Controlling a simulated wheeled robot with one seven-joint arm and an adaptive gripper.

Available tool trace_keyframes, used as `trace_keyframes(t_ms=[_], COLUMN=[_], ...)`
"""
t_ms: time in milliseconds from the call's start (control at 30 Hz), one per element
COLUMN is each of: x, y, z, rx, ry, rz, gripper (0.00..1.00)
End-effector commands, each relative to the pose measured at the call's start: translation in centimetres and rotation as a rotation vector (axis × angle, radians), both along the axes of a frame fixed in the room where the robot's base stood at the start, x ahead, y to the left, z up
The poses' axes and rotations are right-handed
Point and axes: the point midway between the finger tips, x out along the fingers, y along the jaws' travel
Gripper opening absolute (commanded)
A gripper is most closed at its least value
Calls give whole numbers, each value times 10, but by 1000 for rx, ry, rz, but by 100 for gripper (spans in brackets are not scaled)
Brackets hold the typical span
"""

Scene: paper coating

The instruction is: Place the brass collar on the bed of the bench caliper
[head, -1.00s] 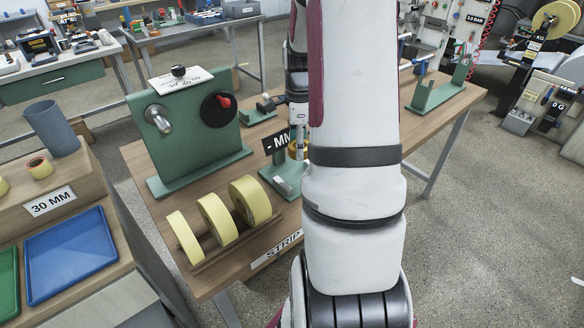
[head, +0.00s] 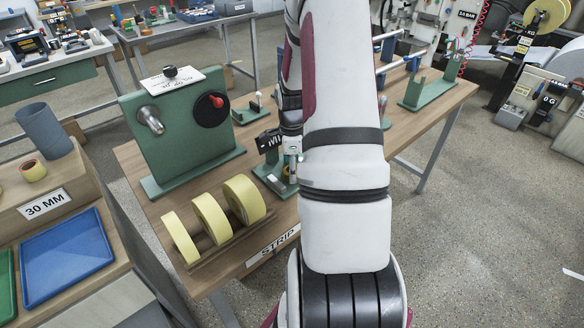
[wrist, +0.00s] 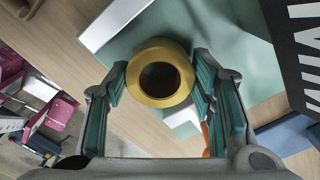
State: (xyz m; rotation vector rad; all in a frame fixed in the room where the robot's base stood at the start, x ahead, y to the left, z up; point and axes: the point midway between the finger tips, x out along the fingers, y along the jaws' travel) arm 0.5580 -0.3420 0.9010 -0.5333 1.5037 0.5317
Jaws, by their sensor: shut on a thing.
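The brass collar (wrist: 160,50), a short gold ring with a dark bore, sits between the two green-padded fingers of my gripper (wrist: 160,76) in the wrist view. The gripper is shut on it. Below it is the green bed of the bench caliper (wrist: 235,60), with a silver metal part beside the collar. I cannot tell whether the collar touches the bed. In the head view the bench caliper (head: 269,180) stands on the bench, its dark MM display facing front. My gripper (head: 291,165) is over it, partly hidden by my arm, and the collar is not clear there.
A large green stand (head: 180,140) with a knob and spindle is left of the caliper. Several yellow tape rolls (head: 208,218) stand on a rack in front. Another green stand (head: 432,95) is at the far right. A blue tray (head: 68,260) lies on the left bench.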

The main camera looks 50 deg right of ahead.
Motion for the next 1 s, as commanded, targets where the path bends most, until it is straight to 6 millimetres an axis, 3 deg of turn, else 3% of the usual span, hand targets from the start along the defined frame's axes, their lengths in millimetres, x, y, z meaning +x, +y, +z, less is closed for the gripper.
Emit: trace_keyframes(t_ms=[167,200,233,667,1000], x=[0,0,0,0,1], y=[0,0,0,0,-1], z=[-3,-3,-3,6,71], rx=[0,1,1,-1,-5], ry=[0,1,1,0,-3], rz=[-1,-1,-1,0,0], gripper=[19,57,59,59,59])
